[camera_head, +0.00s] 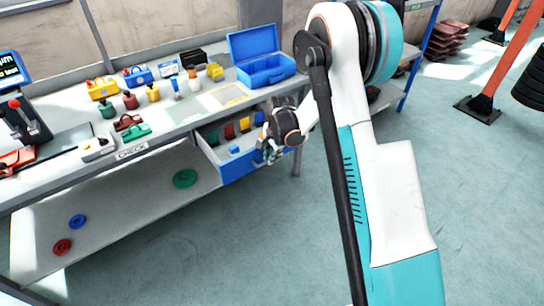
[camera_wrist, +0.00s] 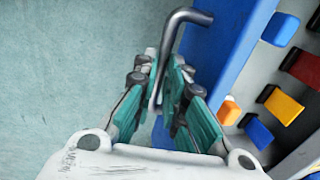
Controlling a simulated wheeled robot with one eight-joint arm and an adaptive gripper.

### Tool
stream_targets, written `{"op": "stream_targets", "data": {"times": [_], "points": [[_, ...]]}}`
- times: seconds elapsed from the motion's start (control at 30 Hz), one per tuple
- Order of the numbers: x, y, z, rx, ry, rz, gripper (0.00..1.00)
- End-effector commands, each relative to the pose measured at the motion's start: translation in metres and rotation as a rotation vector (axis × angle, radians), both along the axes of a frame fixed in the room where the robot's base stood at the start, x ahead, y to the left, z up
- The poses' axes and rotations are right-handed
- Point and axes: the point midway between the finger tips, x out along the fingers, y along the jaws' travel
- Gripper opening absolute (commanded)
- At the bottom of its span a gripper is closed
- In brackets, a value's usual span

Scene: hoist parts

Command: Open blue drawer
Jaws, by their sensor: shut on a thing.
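The blue drawer (camera_head: 240,167) stands pulled out from under the workbench, with its inside showing from above. Its blue front runs along the upper middle of the wrist view (camera_wrist: 222,55). A grey bent metal handle (camera_wrist: 183,17) sticks out from that front. My gripper (camera_head: 272,150) is at the front of the drawer, at its right part in the head view. In the wrist view its teal fingers (camera_wrist: 163,78) are shut on the handle bar. My gripper hides part of the drawer front in the head view.
Several coloured blocks, among them a yellow one (camera_wrist: 284,105) and a blue one (camera_wrist: 257,131), are inside the drawer. An open blue toolbox (camera_head: 265,72) stands on the workbench (camera_head: 75,160) above. The floor (camera_head: 270,240) before the drawer is clear.

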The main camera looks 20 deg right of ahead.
Motion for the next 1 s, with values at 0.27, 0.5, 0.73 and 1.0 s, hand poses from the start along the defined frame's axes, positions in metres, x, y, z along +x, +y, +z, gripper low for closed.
{"op": "stream_targets", "data": {"times": [0.27,0.5,0.73,1.0], "points": [[0.000,0.000,0.000,0.000,0.000,0.000,0.20],[0.000,0.000,0.000,0.000,0.000,0.000,0.20],[-0.003,-0.001,0.018,0.000,0.000,0.000,0.20],[-0.013,-0.004,0.070,0.000,0.000,0.000,0.20]]}}
